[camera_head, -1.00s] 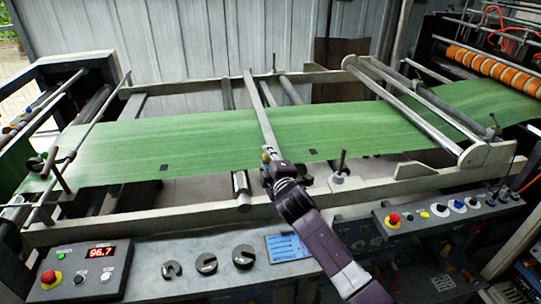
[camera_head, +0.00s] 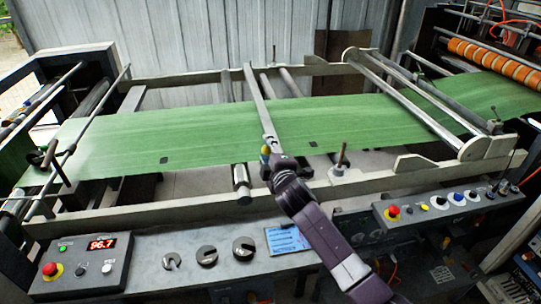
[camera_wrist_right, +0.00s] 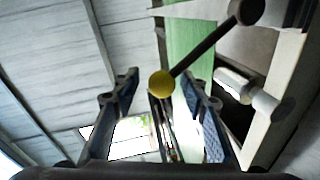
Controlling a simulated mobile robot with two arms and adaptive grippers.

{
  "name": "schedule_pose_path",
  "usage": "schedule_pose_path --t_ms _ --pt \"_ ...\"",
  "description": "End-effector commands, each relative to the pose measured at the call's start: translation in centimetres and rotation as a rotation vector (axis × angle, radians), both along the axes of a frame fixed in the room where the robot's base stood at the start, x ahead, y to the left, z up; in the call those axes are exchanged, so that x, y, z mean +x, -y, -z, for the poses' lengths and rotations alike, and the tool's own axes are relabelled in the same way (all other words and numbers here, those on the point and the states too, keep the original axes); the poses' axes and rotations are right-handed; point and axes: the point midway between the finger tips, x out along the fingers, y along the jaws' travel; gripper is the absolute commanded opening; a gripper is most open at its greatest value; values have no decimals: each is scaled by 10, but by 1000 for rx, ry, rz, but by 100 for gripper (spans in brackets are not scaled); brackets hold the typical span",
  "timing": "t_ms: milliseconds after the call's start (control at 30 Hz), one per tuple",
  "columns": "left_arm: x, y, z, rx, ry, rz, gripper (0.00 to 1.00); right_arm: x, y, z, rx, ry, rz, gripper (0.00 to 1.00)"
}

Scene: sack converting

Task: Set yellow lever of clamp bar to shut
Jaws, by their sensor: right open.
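The yellow lever's round knob (camera_head: 265,150) shows at the near end of the pale clamp bar (camera_head: 258,100), which crosses the green web. In the right wrist view the yellow knob (camera_wrist_right: 162,84) sits on a dark rod (camera_wrist_right: 208,47) running up right to a dark round pivot. My right gripper (camera_head: 272,146) is at the bar's near end, close beside the knob. In the wrist view its open fingers (camera_wrist_right: 160,76) stand either side of the knob; I cannot tell whether either touches it. My left gripper is not in view.
The green web (camera_head: 180,135) stretches across the machine frame. A post on a round base (camera_head: 341,160) stands right of my gripper. Control panels (camera_head: 450,202) and several dark slotted discs (camera_head: 206,255) lie along the front. A grey roller end (camera_head: 241,180) is left of my gripper.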

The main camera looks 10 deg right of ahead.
Motion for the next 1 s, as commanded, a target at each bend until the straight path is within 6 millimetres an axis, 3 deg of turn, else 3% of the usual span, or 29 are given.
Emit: schedule_pose_path --t_ms 167,700,1000 --pt "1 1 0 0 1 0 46 -15 2 -2 -1 0 0 40" --pt "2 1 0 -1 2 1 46 -95 11 -16 -1 -2 -1 40" --pt "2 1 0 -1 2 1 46 -115 14 -20 0 -2 1 40"
